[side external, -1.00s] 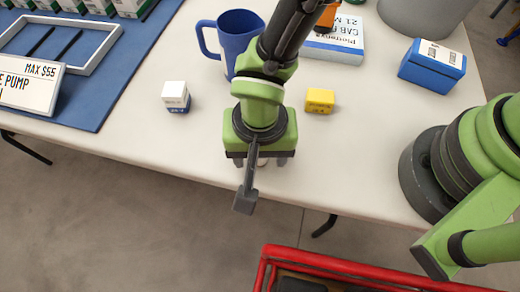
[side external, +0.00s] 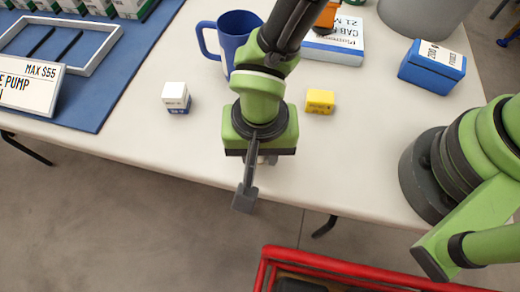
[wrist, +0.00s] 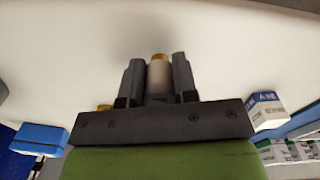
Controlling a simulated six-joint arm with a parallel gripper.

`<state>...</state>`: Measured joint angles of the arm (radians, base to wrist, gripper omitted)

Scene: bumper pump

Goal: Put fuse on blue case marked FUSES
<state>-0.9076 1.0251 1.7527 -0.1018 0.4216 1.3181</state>
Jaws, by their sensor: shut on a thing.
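The fuse (wrist: 159,78) is a pale cylinder with a brass-coloured end cap, seen in the wrist view between my fingers. My gripper (wrist: 158,84) is shut on it, one dark finger on each side. In the side view my gripper (side external: 262,160) is low over the front edge area of the white table, and the arm mostly hides the fuse and fingers. The blue case (side external: 432,68) with a white label on top stands at the right back, well apart from my gripper. A blue box at the lower left of the wrist view (wrist: 40,138) looks like the same case.
A blue mug (side external: 235,38) stands behind my arm. A small white-and-blue box (side external: 176,97) is to the left, a yellow block (side external: 320,101) to the right. A white-blue box (side external: 336,45) lies at the back. Table between yellow block and case is clear.

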